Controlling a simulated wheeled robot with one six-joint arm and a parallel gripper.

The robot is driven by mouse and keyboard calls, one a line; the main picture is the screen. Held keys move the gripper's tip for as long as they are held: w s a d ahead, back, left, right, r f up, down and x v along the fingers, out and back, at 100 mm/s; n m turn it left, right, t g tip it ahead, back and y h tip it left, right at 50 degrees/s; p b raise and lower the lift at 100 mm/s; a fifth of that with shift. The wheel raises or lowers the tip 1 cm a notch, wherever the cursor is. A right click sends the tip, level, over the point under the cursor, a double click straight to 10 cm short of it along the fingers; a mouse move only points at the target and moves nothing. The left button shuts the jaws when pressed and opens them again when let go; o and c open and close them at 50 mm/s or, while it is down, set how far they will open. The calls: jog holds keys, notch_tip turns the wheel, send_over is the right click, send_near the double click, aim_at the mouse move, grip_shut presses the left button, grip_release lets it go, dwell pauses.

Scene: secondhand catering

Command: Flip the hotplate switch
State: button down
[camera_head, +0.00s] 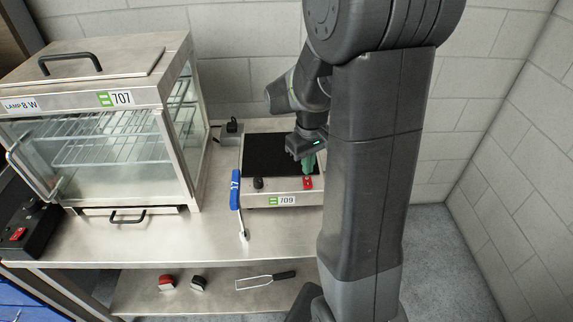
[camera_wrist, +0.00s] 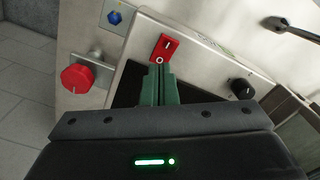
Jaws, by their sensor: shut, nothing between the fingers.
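The hotplate (camera_head: 252,201) is a steel unit with a black top and a 709 label, standing on the steel counter. Its red switch (camera_head: 308,184) is on the front strip, right of a black knob (camera_head: 258,183). In the wrist view the red rocker switch (camera_wrist: 166,46) shows a line mark at one end and a circle at the other. My gripper (camera_head: 309,173) has green fingers, shut and empty, just over the switch. In the wrist view the fingertips (camera_wrist: 159,66) are at the circle end; whether they touch it I cannot tell.
A glass cabinet (camera_head: 115,110) labelled 707 stands left on the counter (camera_head: 150,235). A blue-handled tool (camera_head: 236,190) lies at the hotplate's left side. A red round knob (camera_wrist: 77,78) and a blue hexagonal part (camera_wrist: 115,17) show in the wrist view. A black-handled utensil (camera_head: 266,280) is on the lower shelf.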

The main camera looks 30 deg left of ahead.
notch_tip(320, 180, up, 5)
jog(key=p, duration=0.3)
jog(key=shift+f, duration=0.2)
jog(key=shift+f, duration=0.1)
notch_tip(320, 180, down, 7)
jog(key=b, duration=0.5)
jog(key=shift+b, duration=0.4)
jog(key=shift+r, duration=0.25)
